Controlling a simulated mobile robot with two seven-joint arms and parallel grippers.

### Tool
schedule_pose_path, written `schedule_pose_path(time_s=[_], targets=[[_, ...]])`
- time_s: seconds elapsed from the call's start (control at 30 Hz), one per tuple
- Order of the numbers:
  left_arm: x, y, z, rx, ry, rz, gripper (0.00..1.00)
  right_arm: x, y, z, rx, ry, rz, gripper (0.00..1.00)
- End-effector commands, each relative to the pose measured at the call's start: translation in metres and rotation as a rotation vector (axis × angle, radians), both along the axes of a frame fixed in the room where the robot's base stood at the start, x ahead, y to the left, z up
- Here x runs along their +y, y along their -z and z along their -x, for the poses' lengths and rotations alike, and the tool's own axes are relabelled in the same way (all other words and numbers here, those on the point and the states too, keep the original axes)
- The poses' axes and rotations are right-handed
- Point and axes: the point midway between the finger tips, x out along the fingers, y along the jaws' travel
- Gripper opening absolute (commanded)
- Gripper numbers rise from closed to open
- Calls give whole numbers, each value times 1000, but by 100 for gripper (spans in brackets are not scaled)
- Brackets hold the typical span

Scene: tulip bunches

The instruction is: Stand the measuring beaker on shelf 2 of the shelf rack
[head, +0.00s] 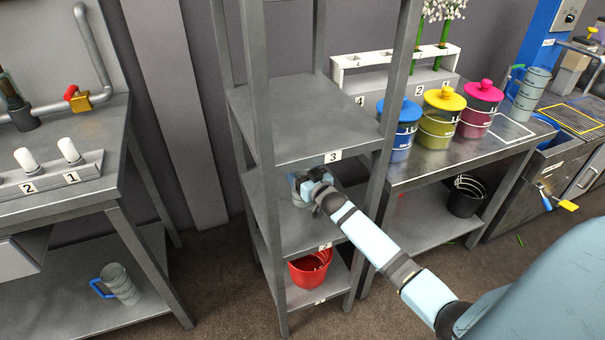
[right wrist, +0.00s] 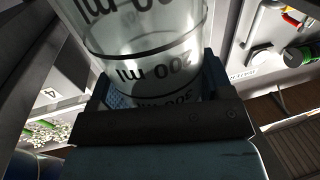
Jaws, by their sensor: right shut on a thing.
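The shelf rack (head: 390,100) stands in the middle of the head view, with a "3" label on its upper board and a lower "2" label on shelf 2 (head: 305,236). In the right wrist view the clear beaker (right wrist: 150,50) with dark "ml" marks sits between the fingers (right wrist: 155,95). I cannot tell whether its base touches shelf 2. My left gripper is not in view.
A red bucket (head: 310,270) stands on the bottom shelf. Similar jugs stand on the left bench's low shelf (head: 122,286) and the right bench (head: 531,92). Lidded blue, yellow and pink canisters (head: 438,122) stand right of the rack. Rack posts flank my right arm.

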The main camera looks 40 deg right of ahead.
Motion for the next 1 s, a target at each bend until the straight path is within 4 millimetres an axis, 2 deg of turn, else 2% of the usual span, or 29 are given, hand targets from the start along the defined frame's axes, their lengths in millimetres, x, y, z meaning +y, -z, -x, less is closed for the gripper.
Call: schedule_pose_path(time_s=[0.13,0.17,0.27,0.63,0.77,1.0], targets=[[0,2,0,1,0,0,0,0,4,0,0,0,0,22],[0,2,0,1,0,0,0,0,4,0,0,0,0,75],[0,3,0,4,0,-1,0,0,3,0,0,0,0,98],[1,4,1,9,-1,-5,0,0,0,3,2,0,0,99],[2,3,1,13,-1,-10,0,1,0,23,4,0,0,99],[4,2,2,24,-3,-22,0,3,0,76,3,0,0,99]])
